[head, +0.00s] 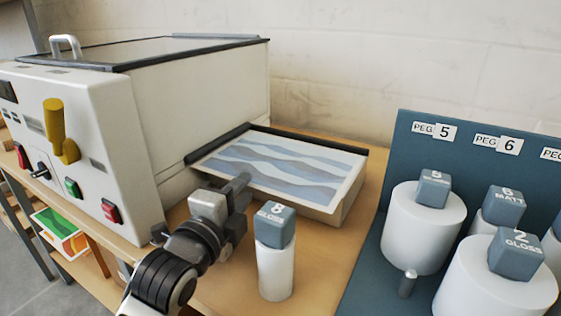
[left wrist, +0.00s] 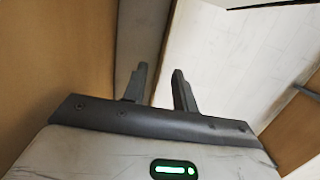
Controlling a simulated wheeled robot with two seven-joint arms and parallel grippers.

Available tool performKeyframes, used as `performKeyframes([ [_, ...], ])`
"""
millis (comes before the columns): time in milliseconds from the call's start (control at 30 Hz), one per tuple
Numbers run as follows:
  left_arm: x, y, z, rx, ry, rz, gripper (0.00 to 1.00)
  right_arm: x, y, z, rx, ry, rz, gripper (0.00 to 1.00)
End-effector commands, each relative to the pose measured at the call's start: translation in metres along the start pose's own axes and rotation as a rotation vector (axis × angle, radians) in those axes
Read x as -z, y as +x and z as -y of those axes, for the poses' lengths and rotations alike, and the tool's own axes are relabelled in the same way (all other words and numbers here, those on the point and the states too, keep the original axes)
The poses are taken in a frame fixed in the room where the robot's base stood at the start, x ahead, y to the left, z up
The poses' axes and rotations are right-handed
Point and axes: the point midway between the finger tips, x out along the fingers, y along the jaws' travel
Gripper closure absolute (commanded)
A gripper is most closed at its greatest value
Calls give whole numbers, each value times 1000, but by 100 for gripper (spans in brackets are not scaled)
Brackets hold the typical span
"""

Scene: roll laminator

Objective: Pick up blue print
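The blue print (head: 285,165), a sheet with blue and white waves and a pale border, lies flat on the tray (head: 310,211) at the right side of the laminator (head: 195,100). My left gripper (head: 240,185) is at the tray's near left corner, in front of the print's near edge; I cannot tell whether it touches. In the left wrist view, its two fingers (left wrist: 160,70) stand apart with nothing between them. I cannot make out the print there. My right gripper is not in view.
A white roll with a blue cube marked 8 GLOSS (head: 275,262) stands just right of my left gripper. A blue peg rack (head: 393,160) with several white rolls fills the right. A green and orange sheet (head: 60,232) lies low at left. Bare bench (head: 335,245) shows between.

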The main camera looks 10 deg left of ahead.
Motion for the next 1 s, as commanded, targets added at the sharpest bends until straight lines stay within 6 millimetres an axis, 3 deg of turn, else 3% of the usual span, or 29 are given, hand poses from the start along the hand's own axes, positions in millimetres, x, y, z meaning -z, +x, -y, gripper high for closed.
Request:
performKeyframes([
  [200, -1, 32, 2, 2, -2, 1, 72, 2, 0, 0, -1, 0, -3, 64],
  [500, -1, 37, 1, 1, 1, 1, 72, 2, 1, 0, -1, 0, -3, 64],
  [600, -1, 37, 1, 1, 1, 1, 97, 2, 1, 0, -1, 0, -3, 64],
  [633, -1, 37, 1, 1, 1, 1, 100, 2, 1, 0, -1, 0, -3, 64],
  [1000, -1, 37, 2, 2, 1, 1, 100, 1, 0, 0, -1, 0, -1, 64],
])
